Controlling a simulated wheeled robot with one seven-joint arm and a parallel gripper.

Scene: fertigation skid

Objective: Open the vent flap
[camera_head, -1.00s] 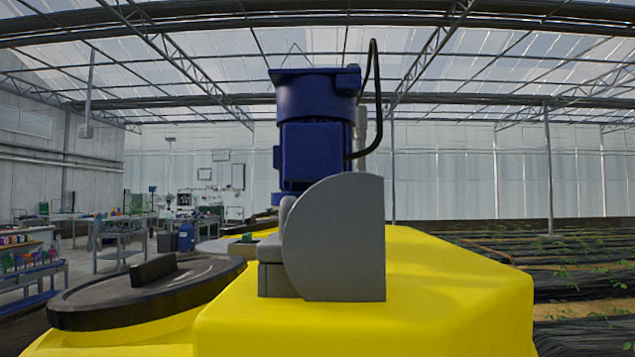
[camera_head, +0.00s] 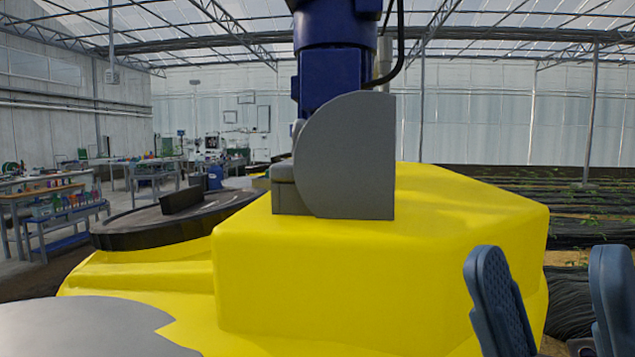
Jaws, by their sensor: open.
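A grey plate with a rounded edge (camera_head: 350,155) stands upright on top of the yellow tank (camera_head: 370,270), against a small grey block (camera_head: 286,196); it looks like the vent flap. The block is partly hidden behind it. My gripper (camera_head: 549,265) shows at the lower right, with two blue-grey fingers apart and nothing between them. It appears to the right of the plate and lower in the picture, not touching it. The finger bases are cut off by the frame's bottom edge.
A blue motor (camera_head: 330,75) with a black cable rises behind the plate. A black round lid (camera_head: 170,220) lies on the tank at left. Workbenches (camera_head: 55,210) stand far left, and planted rows (camera_head: 590,205) lie at right. The tank top right of the plate is clear.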

